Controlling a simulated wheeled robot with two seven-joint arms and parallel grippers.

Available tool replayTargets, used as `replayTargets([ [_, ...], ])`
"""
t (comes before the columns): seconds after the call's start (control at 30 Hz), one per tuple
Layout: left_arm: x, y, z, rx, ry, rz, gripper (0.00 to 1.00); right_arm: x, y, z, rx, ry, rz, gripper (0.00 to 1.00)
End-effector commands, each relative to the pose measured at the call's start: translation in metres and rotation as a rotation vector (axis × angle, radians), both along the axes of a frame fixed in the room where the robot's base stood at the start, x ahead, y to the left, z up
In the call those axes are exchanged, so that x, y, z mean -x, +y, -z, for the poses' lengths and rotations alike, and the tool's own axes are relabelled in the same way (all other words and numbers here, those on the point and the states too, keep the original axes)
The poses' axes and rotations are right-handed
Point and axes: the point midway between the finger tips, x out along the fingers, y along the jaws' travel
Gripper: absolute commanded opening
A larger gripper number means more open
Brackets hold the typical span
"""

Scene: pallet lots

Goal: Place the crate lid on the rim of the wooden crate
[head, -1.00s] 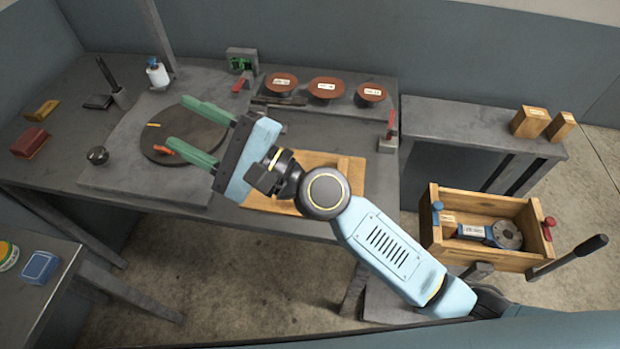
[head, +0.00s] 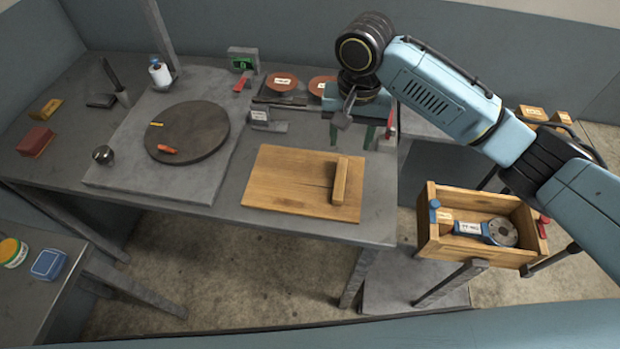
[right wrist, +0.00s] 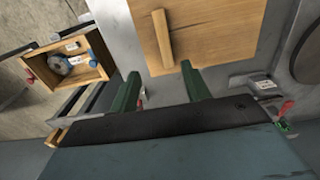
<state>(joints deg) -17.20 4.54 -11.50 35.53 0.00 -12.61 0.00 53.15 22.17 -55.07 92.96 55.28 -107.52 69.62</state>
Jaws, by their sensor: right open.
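The crate lid (head: 285,185) is a flat wooden board with a raised wooden bar as handle (head: 341,181). It lies on the grey bench and also shows in the right wrist view (right wrist: 215,35). The open-topped wooden crate (head: 433,243) stands lower, right of the bench, with a blue and grey grinder-like tool (head: 490,231) inside; it also shows in the wrist view (right wrist: 95,73). My right gripper (head: 353,132) is open and empty, pointing down behind the lid's handle end. Its fingers (right wrist: 160,74) are apart from the handle. My left gripper is not in view.
A dark round disc (head: 190,125) sits on a grey slab at left. Red-brown discs (head: 283,82) and a small labelled grey block (head: 262,118) are behind the lid. The crate has blue (head: 434,209) and red clamps at its ends. Small wooden blocks (head: 531,113) stand on the shelf behind it.

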Motion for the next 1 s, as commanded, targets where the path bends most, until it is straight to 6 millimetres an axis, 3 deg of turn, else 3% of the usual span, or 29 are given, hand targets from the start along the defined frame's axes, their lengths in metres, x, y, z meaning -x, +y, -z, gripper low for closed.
replayTargets([
  [0.3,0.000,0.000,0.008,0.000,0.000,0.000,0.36,0.001,0.000,0.060,0.002,0.005,0.000,0.47],
  [1.0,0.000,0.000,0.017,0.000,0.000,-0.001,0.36,-0.004,0.008,0.130,-0.001,0.002,-0.002,0.47],
])
